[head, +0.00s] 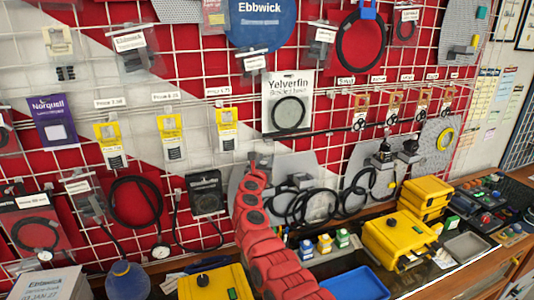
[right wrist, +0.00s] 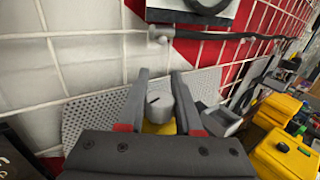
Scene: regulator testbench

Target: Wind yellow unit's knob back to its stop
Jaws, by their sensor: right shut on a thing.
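The yellow unit (right wrist: 158,128) shows in the right wrist view as a small patch of yellow below a grey knob (right wrist: 157,107); the rest of it is hidden by my gripper. The knob has a short dark mark on its face. My right gripper (right wrist: 160,92) has one finger on each side of the knob and is shut on it. In the head view my right gripper (head: 261,160) is at the top of my red arm, in front of the wall grid, and my arm hides the unit and knob. My left gripper is not in view.
A perforated grey plate (right wrist: 95,115) is behind the knob, on the white wire grid. A grey box (right wrist: 222,121) is close on the right. Yellow cases (head: 400,238) (head: 205,284), a blue tray (head: 356,284) and small bottles are on the bench. Black cables (head: 300,208) hang near my arm.

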